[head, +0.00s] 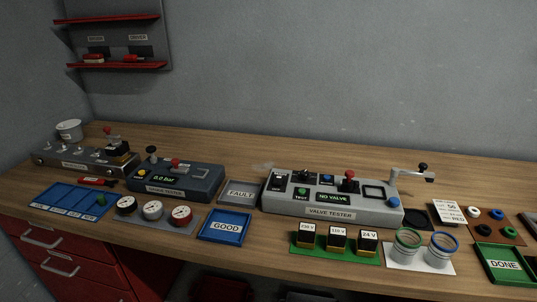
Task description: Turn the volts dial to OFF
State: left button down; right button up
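The valve tester (330,212) is a grey box in the middle of the bench, with a small screen reading "NO VALVE". Its top carries small panels and controls, among them a dark panel (279,183) at the left, a blue round control (328,178), a green button (302,192) and a red-knobbed lever (349,175). No dial labelled volts can be read at this size, so I cannot tell which control it is or its setting. Neither of my grippers is in view.
A dark test box (190,184) reads "0.0 Bar". Three round gauges (152,210) lie left of a blue GOOD tray (238,219). Blocks on a green mat (320,247) and two glass jars (439,250) stand before the tester. A crank handle (412,174) rises at its right.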

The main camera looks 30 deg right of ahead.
aim_at(304, 173)
jog(key=z, duration=1.35)
